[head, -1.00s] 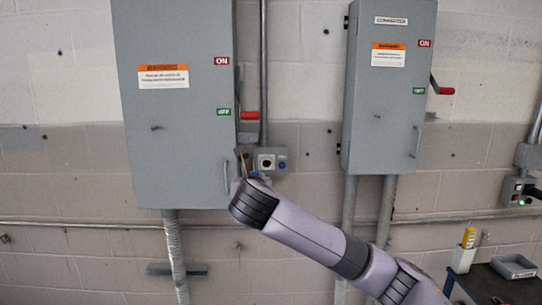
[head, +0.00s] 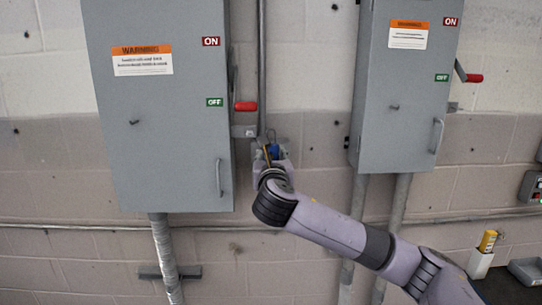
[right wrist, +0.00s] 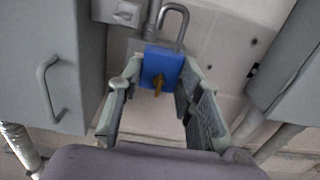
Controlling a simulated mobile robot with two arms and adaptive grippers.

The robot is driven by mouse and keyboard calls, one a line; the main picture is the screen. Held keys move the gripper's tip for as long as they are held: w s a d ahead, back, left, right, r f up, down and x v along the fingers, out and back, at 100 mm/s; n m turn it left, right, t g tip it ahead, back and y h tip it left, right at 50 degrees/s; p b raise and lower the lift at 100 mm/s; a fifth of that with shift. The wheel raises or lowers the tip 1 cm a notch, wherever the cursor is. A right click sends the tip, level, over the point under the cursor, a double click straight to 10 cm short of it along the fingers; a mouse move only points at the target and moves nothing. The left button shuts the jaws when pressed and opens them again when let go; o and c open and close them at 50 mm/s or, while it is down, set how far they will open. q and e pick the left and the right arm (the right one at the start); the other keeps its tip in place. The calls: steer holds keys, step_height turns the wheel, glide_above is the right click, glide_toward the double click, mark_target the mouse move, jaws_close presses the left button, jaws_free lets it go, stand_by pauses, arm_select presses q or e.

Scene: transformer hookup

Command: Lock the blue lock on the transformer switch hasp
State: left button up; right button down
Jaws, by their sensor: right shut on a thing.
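My right gripper (head: 272,158) is raised in front of the wall, just right of the large left cabinet (head: 160,165). In the right wrist view, my right gripper (right wrist: 158,92) has its fingers on both sides of the blue lock (right wrist: 161,62). A brass-coloured key sticks out of the lock's face. The grey shackle (right wrist: 173,12) points up, and its left leg looks raised clear of the body. In the head view the lock (head: 274,151) is small and partly hidden. A grey bracket (head: 244,131) sits below the red switch handle (head: 246,106); the lock is apart from it. My left gripper is out of view.
A vertical conduit (head: 262,60) runs down beside the left cabinet. A second cabinet (head: 405,110) with its own red handle (head: 474,78) stands to the right. A cabinet door handle (right wrist: 50,85) juts out at left in the wrist view. A yellow-topped object (head: 487,242) is at lower right.

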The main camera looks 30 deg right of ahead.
steer(key=shift+w+d+r+p, duration=0.2)
steer(key=shift+w+d+p, duration=0.2)
steer(key=shift+w, duration=0.2)
steer(key=shift+w+d, duration=0.25)
steer(key=shift+w, duration=0.25)
steer(key=shift+p+x, duration=0.45)
steer(key=shift+x, duration=0.35)
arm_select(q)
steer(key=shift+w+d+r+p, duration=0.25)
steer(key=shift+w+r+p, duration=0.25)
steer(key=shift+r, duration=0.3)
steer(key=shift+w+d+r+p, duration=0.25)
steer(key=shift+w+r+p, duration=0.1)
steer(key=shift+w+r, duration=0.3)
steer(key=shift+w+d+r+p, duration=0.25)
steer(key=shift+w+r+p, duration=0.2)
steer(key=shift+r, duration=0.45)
arm_select(e)
steer(key=shift+w+a+f, duration=0.1)
steer(key=shift+w+a, duration=0.35)
steer(key=shift+w, duration=0.4)
steer(key=shift+w+a, duration=0.45)
steer(key=shift+w, duration=0.35)
arm_select(q)
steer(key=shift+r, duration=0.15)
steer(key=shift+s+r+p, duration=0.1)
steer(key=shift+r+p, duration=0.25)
steer(key=shift+p, duration=0.15)
